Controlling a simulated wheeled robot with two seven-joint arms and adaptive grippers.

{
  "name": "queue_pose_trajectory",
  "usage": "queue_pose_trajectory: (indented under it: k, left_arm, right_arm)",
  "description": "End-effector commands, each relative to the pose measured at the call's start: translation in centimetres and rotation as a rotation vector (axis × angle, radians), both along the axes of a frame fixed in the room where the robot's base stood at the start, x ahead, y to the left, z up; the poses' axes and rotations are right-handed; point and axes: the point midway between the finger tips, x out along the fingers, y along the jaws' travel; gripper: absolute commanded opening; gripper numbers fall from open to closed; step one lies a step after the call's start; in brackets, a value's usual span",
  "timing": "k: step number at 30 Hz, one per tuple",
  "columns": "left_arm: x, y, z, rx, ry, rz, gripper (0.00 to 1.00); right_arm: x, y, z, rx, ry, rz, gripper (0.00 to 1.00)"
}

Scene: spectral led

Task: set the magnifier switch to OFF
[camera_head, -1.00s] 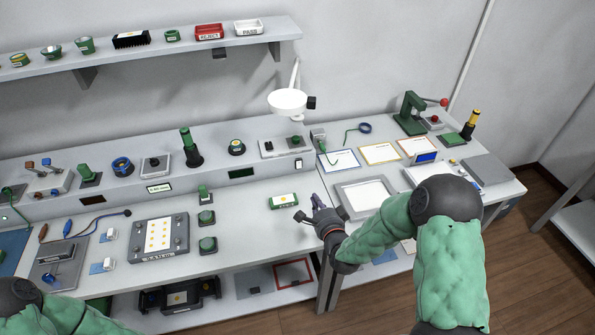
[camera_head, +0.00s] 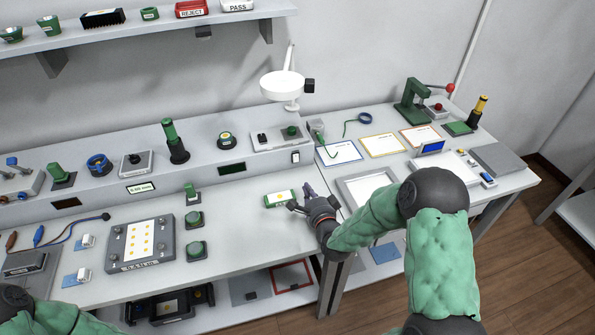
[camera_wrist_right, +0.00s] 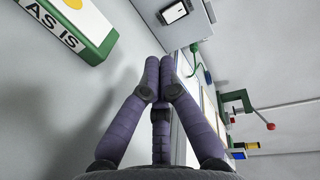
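The magnifier lamp (camera_head: 283,86) has a round white head on a thin arm, with a dark block at its right side, above the raised rear ledge. A small pale plate with a dark rocker (camera_head: 295,157), apparently the magnifier switch, is on the ledge's front face below it. It also shows in the right wrist view (camera_wrist_right: 175,12); its setting is too small to tell. My right gripper (camera_head: 309,190) is shut and empty, its purple fingertips (camera_wrist_right: 160,62) together, in front of and below the switch, apart from it. My left gripper is out of view.
A green-and-white "AS IS" box (camera_head: 280,198) lies just left of my right gripper; it is large in the right wrist view (camera_wrist_right: 75,25). A control box (camera_head: 283,137) stands on the ledge above the switch. Framed sheets (camera_head: 383,144) lie to the right.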

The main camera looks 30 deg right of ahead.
Motion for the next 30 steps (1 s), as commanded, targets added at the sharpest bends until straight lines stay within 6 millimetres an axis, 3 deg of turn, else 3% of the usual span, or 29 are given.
queue_pose_trajectory:
  k: [15,22,30]
  left_arm:
    - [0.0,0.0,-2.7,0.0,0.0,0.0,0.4]
    - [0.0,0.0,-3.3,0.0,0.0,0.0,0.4]
    - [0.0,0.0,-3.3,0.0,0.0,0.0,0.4]
  right_arm:
    - [9.0,-2.1,-1.7,0.0,-0.001,0.0,0.0]
    - [10.9,-2.6,-1.8,-0.001,-0.001,-0.001,0.0]
    - [11.2,-2.7,-1.8,-0.001,0.001,0.0,0.0]
